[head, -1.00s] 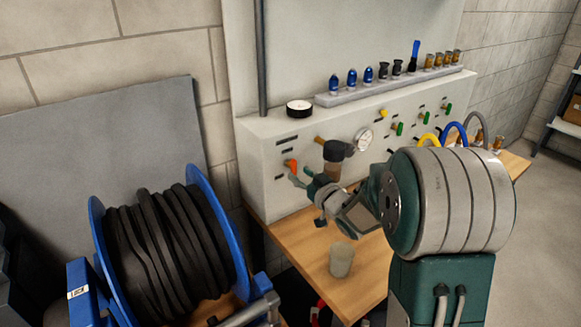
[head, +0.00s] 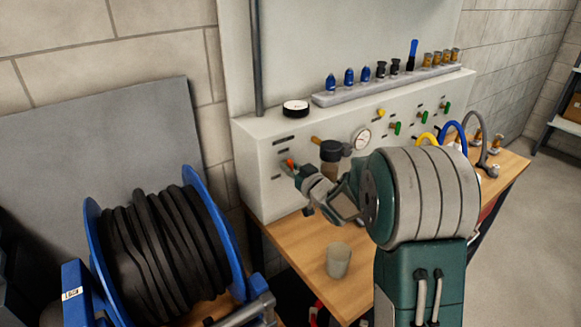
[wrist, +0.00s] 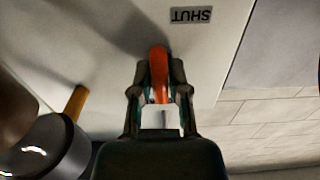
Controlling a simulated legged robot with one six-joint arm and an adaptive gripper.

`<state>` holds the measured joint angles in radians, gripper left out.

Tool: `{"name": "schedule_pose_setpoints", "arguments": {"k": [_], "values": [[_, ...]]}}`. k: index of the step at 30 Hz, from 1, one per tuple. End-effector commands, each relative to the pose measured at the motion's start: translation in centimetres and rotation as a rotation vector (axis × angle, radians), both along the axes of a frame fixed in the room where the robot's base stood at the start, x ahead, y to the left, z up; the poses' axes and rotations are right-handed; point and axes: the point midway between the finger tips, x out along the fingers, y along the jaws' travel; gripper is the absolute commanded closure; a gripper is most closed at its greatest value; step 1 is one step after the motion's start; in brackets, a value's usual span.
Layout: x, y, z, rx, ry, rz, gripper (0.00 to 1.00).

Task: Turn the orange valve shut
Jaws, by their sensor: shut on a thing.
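The orange valve (head: 290,163) is on the left part of the grey panel's front face. In the wrist view its orange handle (wrist: 158,72) stands between my two fingers, its tip just below a label reading SHUT (wrist: 191,15) in upside-down letters. My gripper (wrist: 160,92) is shut on the handle from both sides. In the head view my gripper (head: 294,170) reaches the panel and hides most of the valve. The valve's stem and base are hidden.
A black-capped fitting (head: 331,151) juts from the panel close right of my gripper, also at lower left in the wrist view (wrist: 50,145). A gauge (head: 361,139) sits further right. A cup (head: 338,260) stands on the wooden bench (head: 300,250). A blue hose reel (head: 165,250) stands left.

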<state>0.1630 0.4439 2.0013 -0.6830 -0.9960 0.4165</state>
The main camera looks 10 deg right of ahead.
Motion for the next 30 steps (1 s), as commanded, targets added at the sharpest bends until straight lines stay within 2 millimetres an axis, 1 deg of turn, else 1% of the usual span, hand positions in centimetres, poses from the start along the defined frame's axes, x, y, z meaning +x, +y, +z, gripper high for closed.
{"name": "schedule_pose_setpoints", "arguments": {"k": [5, 11, 17, 30], "values": [[0.01, -0.18, 0.0, 0.017, 0.007, -0.004, 1.0], [0.03, -0.19, 0.0, 0.091, 0.038, -0.003, 1.0], [0.05, -0.26, -0.02, 0.229, 0.096, -0.003, 1.0], [0.17, -0.47, -0.12, 0.615, 0.256, -0.004, 1.0]]}}
